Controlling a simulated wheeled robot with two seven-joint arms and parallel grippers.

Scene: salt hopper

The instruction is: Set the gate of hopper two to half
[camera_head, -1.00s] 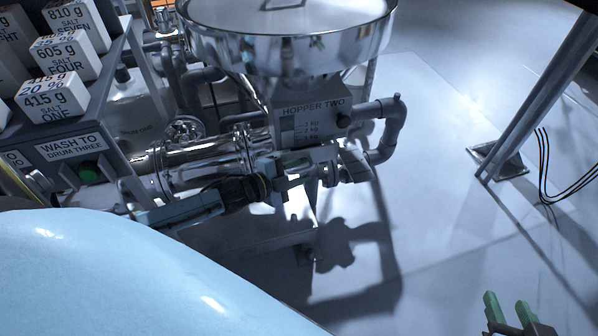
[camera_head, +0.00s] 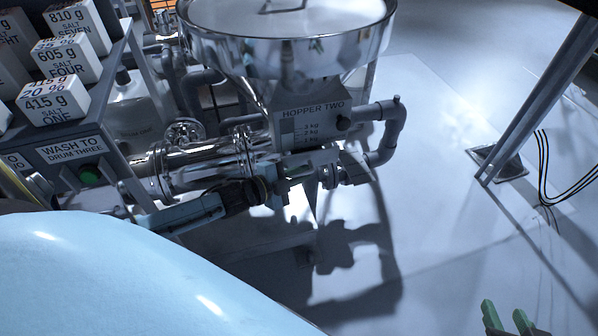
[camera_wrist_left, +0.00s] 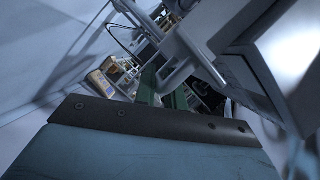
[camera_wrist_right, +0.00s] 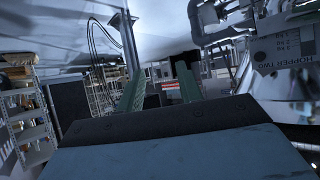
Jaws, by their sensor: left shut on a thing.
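Hopper two (camera_head: 285,55) is a shiny steel funnel with a grey plate (camera_head: 310,127) labelled HOPPER TWO below it. Its grey gate part (camera_head: 318,158) sits under the plate. My left gripper (camera_head: 285,184) is at the gate, shut on what looks like its handle; the contact is small and partly hidden. In the left wrist view, the green fingers (camera_wrist_left: 163,92) are close together beside a grey bar-like handle (camera_wrist_left: 172,62). I cannot read the gate's setting. My right gripper (camera_head: 507,318) is at the bottom right, its fingers apart and empty, far from the hopper.
Pipes (camera_head: 388,130) run right of the hopper and a steel tube (camera_head: 205,165) runs left. White salt boxes (camera_head: 55,100) and a WASH TO DRUM THREE panel (camera_head: 70,150) stand at left. A metal post (camera_head: 535,95) stands at right. Open floor (camera_head: 450,230) lies between.

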